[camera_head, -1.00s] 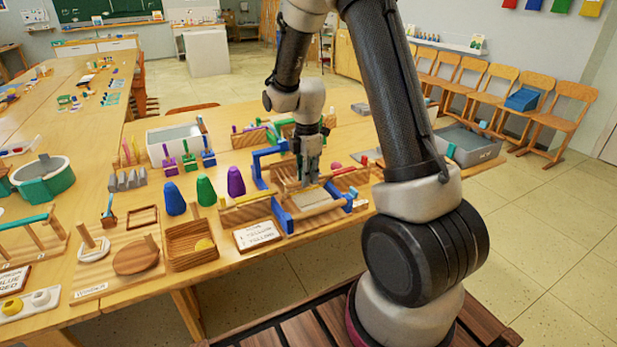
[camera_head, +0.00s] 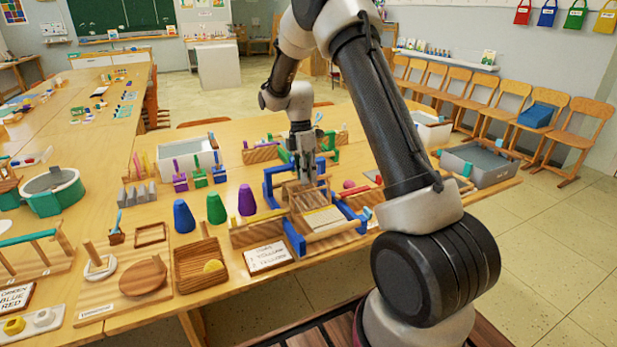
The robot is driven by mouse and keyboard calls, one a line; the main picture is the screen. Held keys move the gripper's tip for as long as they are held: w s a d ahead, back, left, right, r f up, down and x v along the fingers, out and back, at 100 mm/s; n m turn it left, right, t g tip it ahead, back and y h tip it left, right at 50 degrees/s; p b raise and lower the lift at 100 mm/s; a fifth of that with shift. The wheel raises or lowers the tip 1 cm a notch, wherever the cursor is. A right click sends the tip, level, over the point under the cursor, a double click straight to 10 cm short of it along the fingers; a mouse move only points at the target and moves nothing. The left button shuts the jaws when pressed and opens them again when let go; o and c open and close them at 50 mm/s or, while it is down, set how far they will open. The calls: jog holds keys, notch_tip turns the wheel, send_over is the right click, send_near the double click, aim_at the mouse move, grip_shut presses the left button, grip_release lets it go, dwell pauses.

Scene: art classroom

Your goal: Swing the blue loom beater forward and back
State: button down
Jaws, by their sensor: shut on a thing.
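The blue loom (camera_head: 293,236) stands near the front edge of the table. It has blue side frames, a wooden front roller and pale yellow threads (camera_head: 323,217). Blue uprights (camera_head: 268,188) rise at its back. My gripper (camera_head: 308,181) points down over the middle of the loom, between the uprights. It is shut on the beater (camera_head: 296,190), a slatted wooden part behind the threads. My fingers hide part of the beater, so its exact tilt is hard to tell.
Blue, green and purple cones (camera_head: 216,208) stand left of the loom. A wooden tray (camera_head: 202,264) and a lettered card (camera_head: 268,257) lie at the front left. A grey bin (camera_head: 478,164) stands on the right. Another loom with green parts (camera_head: 327,141) is behind.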

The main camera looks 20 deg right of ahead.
jog(key=shift+w+f, duration=0.15)
jog(key=shift+w, duration=0.4)
jog(key=c, duration=1.5)
grip_release()
jog(key=shift+o, duration=0.2)
jog(key=v, duration=1.2)
